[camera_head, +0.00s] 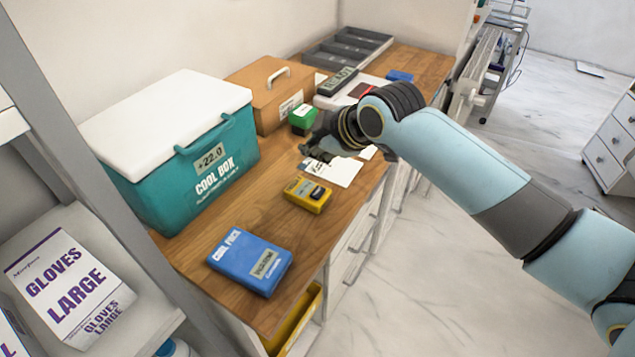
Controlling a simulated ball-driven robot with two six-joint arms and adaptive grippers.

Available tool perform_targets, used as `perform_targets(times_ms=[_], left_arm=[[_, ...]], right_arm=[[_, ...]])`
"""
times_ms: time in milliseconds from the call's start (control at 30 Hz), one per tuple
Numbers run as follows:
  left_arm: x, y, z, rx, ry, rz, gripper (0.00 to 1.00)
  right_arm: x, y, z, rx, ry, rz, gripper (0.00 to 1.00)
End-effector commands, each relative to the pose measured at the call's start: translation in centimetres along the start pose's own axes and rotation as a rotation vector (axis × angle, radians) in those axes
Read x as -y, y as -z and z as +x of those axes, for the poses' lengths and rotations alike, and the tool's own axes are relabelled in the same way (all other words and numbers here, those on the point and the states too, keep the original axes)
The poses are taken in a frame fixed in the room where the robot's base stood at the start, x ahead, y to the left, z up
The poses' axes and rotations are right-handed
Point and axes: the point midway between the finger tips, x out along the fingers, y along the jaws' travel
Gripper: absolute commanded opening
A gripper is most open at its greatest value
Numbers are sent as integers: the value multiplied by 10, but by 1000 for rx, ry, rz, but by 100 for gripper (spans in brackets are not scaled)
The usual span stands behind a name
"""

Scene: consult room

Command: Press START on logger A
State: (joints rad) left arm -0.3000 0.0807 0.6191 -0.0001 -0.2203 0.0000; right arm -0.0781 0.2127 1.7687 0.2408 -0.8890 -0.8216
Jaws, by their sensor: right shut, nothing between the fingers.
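A small yellow device (300,196) with dark patches on its top lies on the wooden counter; it looks like a logger, but I cannot read a letter or START on it. My right gripper (312,160) is shut and empty. It is behind the yellow device in the view, over or close to a white card (342,174). The gripper and wrist hide part of the card and the counter there. I cannot tell whether the fingertips touch anything. My left gripper is not in view.
A teal cool box (180,165) reading +22.0 stands on the counter's left, a blue cool pack (240,250) in front. Behind are a green box (303,117), a brown case (262,88), a device reading READY (337,82) and a grey tray (350,48).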

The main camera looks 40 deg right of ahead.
Motion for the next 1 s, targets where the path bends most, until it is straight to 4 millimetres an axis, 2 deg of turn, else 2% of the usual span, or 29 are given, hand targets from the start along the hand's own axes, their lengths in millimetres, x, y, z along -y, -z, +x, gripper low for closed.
perform_targets(times_ms=[433,667,1000], left_arm=[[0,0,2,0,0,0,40],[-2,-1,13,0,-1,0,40],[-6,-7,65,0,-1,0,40]], right_arm=[[1,-2,3,-1,-1,-2,0],[11,-11,16,-1,-1,-1,0],[35,-35,49,-1,-1,-2,0]])
